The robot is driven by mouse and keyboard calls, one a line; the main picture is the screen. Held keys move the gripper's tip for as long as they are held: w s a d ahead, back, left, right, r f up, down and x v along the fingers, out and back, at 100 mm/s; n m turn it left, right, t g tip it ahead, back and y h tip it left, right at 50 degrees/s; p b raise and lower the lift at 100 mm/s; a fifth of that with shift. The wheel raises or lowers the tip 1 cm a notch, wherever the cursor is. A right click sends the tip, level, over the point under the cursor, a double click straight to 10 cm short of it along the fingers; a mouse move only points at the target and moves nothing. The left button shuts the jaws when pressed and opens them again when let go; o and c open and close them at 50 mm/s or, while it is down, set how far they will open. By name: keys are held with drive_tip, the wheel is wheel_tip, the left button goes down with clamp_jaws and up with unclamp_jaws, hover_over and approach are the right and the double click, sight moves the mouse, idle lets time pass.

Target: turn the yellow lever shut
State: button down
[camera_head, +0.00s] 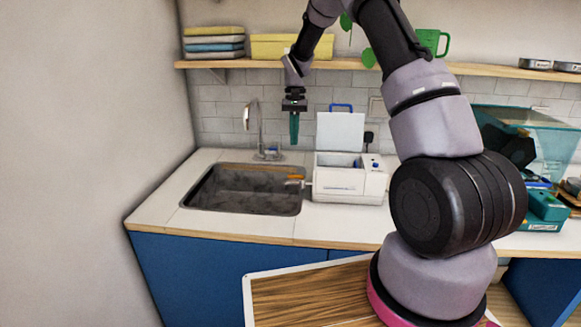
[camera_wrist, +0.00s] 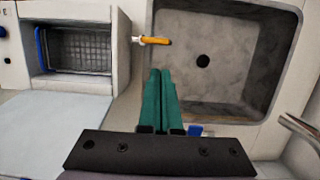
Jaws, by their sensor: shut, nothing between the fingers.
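The yellow-orange lever (camera_wrist: 155,41) sits on a short white spout on the side of a white box-shaped machine (camera_wrist: 122,62), sticking out over the sink edge in the wrist view. In the head view the lever (camera_head: 295,178) shows small at the machine's left side. My gripper (camera_wrist: 161,72) has green fingers, shut together and empty. Its fingertips are a little below the lever in the wrist view and appear apart from it. In the head view my gripper (camera_head: 294,143) points down, above the lever.
The sink (camera_head: 243,190) with its drain lies left of the machine. A metal faucet (camera_head: 262,135) stands behind it. The machine's lid (camera_head: 340,132) is raised. A shelf (camera_head: 350,65) with folded cloths (camera_head: 214,40) runs above. A teal clear-sided box (camera_head: 530,135) stands at the right.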

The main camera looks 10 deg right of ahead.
sight(296, 176)
drive_tip(key=x, duration=0.9)
drive_tip(key=shift+f, duration=0.45)
drive_tip(key=shift+s+a, duration=0.25)
drive_tip(key=shift+s, duration=0.1)
idle(0.5)
